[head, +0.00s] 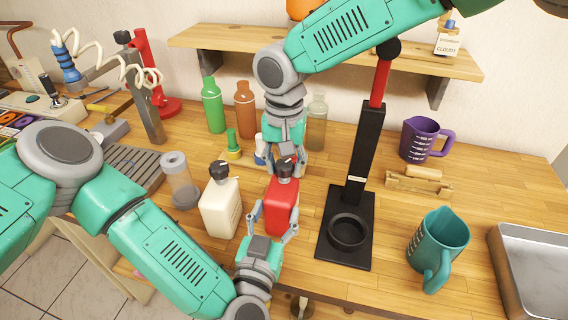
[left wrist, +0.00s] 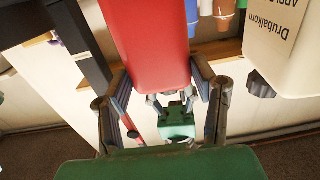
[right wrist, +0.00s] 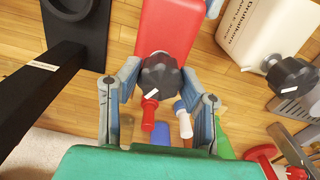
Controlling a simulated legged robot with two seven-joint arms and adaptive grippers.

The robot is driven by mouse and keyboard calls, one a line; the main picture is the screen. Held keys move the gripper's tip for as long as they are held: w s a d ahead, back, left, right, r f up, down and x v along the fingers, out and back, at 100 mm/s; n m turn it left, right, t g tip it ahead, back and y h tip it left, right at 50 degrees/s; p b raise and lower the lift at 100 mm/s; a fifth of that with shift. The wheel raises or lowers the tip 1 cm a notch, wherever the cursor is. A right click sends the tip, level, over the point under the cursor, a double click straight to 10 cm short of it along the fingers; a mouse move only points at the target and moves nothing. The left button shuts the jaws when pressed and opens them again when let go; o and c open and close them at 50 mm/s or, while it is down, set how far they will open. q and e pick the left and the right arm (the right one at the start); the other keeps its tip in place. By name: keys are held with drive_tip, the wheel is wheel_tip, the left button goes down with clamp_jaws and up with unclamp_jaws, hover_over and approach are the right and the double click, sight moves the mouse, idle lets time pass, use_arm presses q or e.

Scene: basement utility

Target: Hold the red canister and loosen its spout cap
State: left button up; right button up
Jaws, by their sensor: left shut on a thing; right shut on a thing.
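The red canister (head: 281,207) stands upright on the wooden bench, with a black spout cap (head: 284,167) on top. My left gripper (head: 272,215) is shut on the canister's body from the front, a finger on each side. It also shows in the left wrist view, with the red body (left wrist: 148,45) between the fingers. My right gripper (head: 284,163) comes down from above and is shut on the spout cap. In the right wrist view the black cap (right wrist: 160,76) sits between its fingers, above the red body (right wrist: 168,28). The grip contacts are partly hidden.
A cream canister (head: 221,208) with a black cap stands close on the left. A black stand (head: 343,255) with a ring stands close on the right. A teal jug (head: 438,242) and metal tray (head: 525,270) are farther right. Several bottles (head: 212,105) stand behind, beneath a shelf.

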drive_tip(key=n, duration=1.2)
drive_tip(key=shift+d, duration=0.1)
use_arm(q)
drive_tip(key=shift+a, duration=0.1)
use_arm(e)
drive_tip(key=shift+w+n, duration=0.1)
drive_tip(key=shift+n, duration=1.4)
drive_tip(key=shift+d, duration=0.1)
drive_tip(key=o, duration=1.1)
drive_tip(key=shift+o, duration=0.3)
